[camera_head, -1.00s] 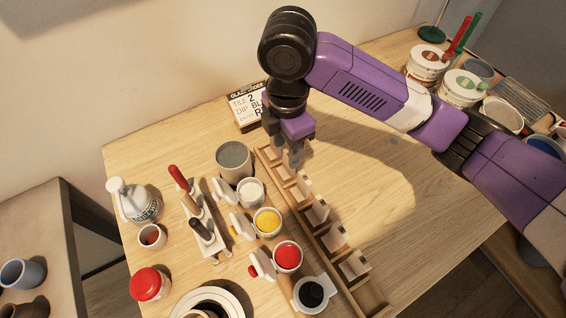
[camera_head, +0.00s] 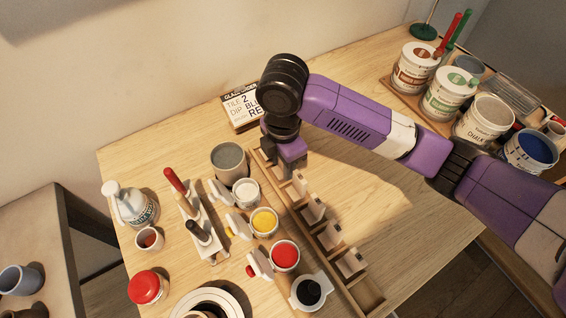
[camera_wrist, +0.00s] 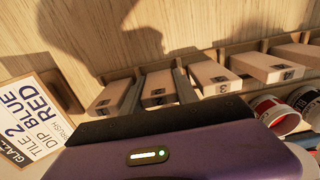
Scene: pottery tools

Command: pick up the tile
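Several pale tiles stand in a row in a long wooden rack. In the wrist view, the tile marked 2 (camera_wrist: 158,88) lies between my gripper's two grey fingers (camera_wrist: 160,92). The fingers are apart, one on each side of it, and I see no clear grip on it. Tile 1 (camera_wrist: 108,97) is to its left and tile 3 (camera_wrist: 212,78) to its right. In the head view, my gripper (camera_head: 284,168) is low over the far end of the rack (camera_head: 370,297), and its fingertips are partly hidden.
A card (camera_head: 242,106) reading tile 2, dip blue, brush red stands behind the gripper. Cups of yellow (camera_head: 264,221) and red (camera_head: 285,256) glaze line the rack's left side, with a grey cup (camera_head: 229,160) near the gripper. The table right of the rack is clear.

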